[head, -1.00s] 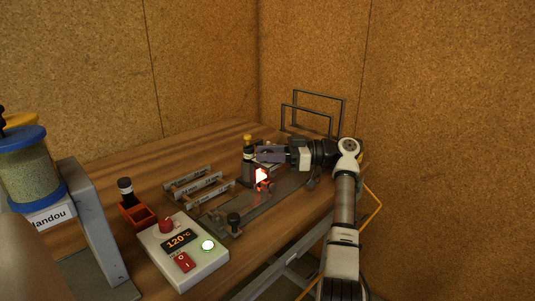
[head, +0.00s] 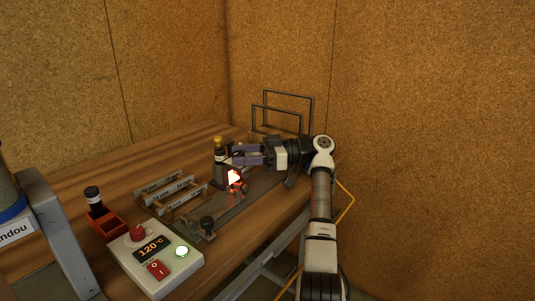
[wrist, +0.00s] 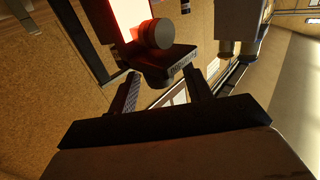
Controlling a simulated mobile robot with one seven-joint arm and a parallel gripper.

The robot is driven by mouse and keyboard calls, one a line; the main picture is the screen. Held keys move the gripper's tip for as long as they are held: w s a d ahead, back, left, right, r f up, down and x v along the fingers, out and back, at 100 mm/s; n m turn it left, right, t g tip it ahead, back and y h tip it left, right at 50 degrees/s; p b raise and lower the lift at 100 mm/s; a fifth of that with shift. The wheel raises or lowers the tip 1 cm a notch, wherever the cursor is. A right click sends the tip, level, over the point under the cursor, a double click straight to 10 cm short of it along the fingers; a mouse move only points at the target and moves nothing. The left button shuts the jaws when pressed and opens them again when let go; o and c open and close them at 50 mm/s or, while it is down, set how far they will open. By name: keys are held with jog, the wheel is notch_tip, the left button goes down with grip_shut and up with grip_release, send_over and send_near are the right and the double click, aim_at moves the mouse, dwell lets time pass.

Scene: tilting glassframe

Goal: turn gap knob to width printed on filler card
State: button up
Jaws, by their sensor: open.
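My gripper (head: 243,155) is open beside a dark upright post with a brass-coloured top (head: 218,141) on the bench fixture. The wrist view shows its two dark fingers (wrist: 163,80) apart, with a dark block bearing small unreadable print (wrist: 182,66) just ahead, roughly between the fingertips. A grey round knob (wrist: 155,34) sits by that block, beside a glowing red-white part (wrist: 122,14). I cannot tell for sure which knob is the gap knob.
A red tray with a dark bottle (head: 94,200), metal bars (head: 168,189) and a dark knob (head: 207,222) lie nearby. Black wire frames (head: 288,100) stand behind. The bench's back left is clear.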

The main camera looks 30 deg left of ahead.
jog(key=v, duration=1.2)
jog(key=shift+d+b, duration=0.2)
jog(key=shift+b, duration=0.2)
